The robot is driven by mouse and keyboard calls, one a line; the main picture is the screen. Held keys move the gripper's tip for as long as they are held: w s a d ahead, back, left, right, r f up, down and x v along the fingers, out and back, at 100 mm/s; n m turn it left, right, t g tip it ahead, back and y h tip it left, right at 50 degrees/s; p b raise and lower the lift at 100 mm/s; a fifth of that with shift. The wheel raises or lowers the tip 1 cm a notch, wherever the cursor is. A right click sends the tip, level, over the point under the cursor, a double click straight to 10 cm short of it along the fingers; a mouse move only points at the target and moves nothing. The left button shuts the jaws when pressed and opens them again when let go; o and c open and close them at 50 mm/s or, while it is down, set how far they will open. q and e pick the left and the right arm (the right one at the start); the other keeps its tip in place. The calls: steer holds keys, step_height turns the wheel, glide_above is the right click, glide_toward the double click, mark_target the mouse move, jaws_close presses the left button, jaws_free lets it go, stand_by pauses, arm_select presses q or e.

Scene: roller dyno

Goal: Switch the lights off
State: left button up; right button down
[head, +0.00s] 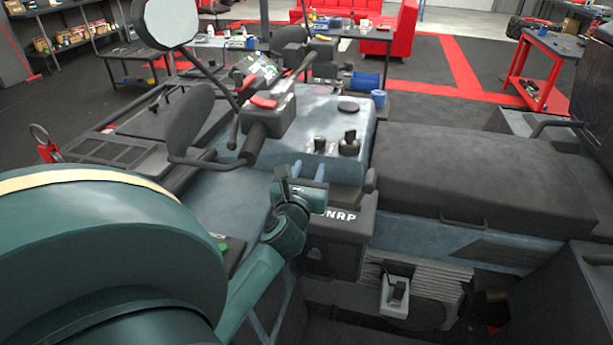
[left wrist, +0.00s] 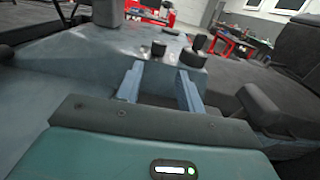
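My left gripper (head: 309,171) is open and empty. On the console stand a black upright knob (head: 349,144), a smaller silver-and-black control (head: 319,145) and a flat round black cap (head: 348,106). In the left wrist view the two fingers (left wrist: 160,85) point toward the console, apart from a small dark knob (left wrist: 158,50) and a larger black knob (left wrist: 192,57). A red switch (head: 264,102) sits by the handlebar. I cannot tell which control works the lights. My right gripper is not in view.
The black handlebar grip (head: 252,144) and a round mirror (head: 168,22) stand left of the console. The black seat (head: 480,180) lies to the right. Red workbenches (head: 548,62) stand far behind. The space directly above the console knobs is clear.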

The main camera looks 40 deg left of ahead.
arm_select(q)
steer(key=shift+v, duration=0.75)
